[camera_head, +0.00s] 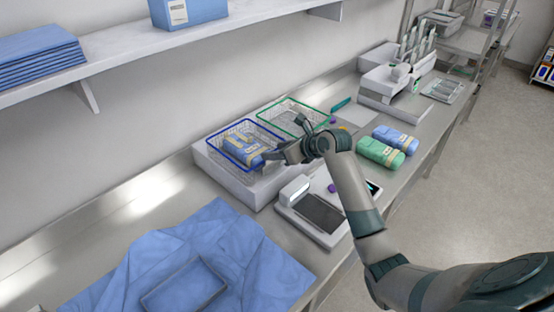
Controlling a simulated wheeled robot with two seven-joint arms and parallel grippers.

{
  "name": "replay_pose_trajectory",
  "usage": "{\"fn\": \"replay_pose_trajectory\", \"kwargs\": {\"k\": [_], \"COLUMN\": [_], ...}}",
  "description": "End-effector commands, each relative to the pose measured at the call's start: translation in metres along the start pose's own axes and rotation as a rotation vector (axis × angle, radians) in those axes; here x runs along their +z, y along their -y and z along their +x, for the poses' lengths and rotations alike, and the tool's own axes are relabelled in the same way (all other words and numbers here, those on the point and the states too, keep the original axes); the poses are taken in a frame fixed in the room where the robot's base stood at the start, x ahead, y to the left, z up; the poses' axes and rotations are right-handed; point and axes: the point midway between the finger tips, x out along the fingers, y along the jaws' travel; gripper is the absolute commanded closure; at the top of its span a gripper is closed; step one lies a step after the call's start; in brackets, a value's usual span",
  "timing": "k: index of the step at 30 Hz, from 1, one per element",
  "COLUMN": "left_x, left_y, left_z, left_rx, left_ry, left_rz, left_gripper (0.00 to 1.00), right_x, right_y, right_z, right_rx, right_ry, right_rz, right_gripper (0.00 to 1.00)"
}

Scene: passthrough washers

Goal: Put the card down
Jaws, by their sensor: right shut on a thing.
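My right gripper (268,156) reaches in from the right at the right edge of the blue-rimmed wire basket (216,150). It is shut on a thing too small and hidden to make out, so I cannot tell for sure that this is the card. A blue wrapped pack with a tan band (240,146) lies in the basket, partly hidden near the fingers. A green-rimmed wire basket (283,108) stands just behind, partly covered by the wrist. My left gripper is not in view.
A white scale-like device (297,188) stands below the gripper. Green and blue wrapped rolls (378,152) lie to the right. A crumpled blue cloth (190,255) covers the near-left counter. A shelf (130,45) runs above. Bare steel counter (130,205) shows at left.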

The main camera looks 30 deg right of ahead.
Motion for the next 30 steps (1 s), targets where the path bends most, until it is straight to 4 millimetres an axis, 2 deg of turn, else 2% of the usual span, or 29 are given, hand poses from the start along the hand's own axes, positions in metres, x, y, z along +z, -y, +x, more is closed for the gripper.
{"fn": "replay_pose_trajectory", "kwargs": {"k": [9,17,18,20,30], "left_x": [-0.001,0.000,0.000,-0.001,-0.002], "left_y": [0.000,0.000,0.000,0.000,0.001], "left_z": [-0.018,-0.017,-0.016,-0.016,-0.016], "left_rx": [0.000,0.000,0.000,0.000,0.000], "left_ry": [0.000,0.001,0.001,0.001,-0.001], "left_rz": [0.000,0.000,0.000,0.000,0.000], "left_gripper": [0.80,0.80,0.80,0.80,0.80], "right_x": [-0.028,-0.034,-0.035,-0.035,-0.032], "right_y": [0.000,-0.001,-0.001,-0.001,0.000], "right_z": [0.018,0.022,0.022,0.022,0.021], "right_rx": [0.002,0.002,0.003,0.003,0.001], "right_ry": [-0.005,-0.007,-0.008,-0.009,-0.004], "right_rz": [0.001,0.002,0.002,0.003,0.001], "right_gripper": [0.78,0.78,0.50,0.36,0.36]}}
